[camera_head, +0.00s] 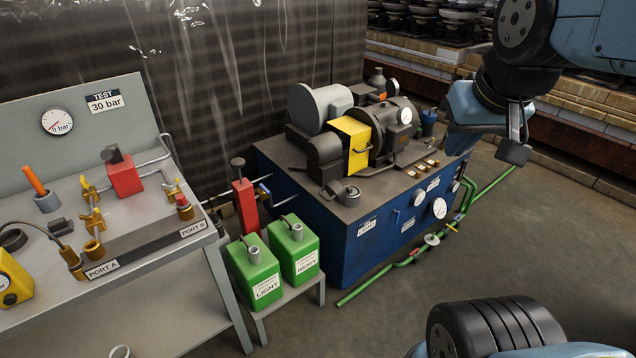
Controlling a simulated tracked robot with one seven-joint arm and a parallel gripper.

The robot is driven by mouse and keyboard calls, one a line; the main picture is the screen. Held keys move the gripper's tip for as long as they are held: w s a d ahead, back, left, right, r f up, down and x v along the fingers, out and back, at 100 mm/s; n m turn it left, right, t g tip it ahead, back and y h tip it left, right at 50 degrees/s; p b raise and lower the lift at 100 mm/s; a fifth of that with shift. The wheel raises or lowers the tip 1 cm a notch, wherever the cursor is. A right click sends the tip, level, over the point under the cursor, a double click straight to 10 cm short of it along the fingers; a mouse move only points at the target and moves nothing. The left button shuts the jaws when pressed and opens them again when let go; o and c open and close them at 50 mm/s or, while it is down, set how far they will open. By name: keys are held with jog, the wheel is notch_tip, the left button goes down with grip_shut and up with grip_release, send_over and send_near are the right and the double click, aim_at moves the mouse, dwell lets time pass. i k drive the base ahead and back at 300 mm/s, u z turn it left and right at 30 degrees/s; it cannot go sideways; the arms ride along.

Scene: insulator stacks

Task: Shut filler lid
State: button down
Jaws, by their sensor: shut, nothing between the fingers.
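The filler (349,196) is a short grey neck on the front left part of the blue tank's dark top (385,185). A small grey lid (333,188) is at its left side and looks tilted up. The exact angle of the lid is too small to tell. My gripper (515,150) hangs at the upper right, beyond the tank's right end, well apart from the filler. Its dark fingers point down, shut and empty.
A motor and pump with a yellow guard (351,143) stand just behind the filler. Green cans (254,268) stand on a low stand left of the tank. A test bench (130,240) is at the left. Green pipes (385,275) run along the floor in front.

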aim_at(331, 194)
jog(key=z, duration=0.05)
jog(key=i, duration=1)
jog(key=u, duration=0.05)
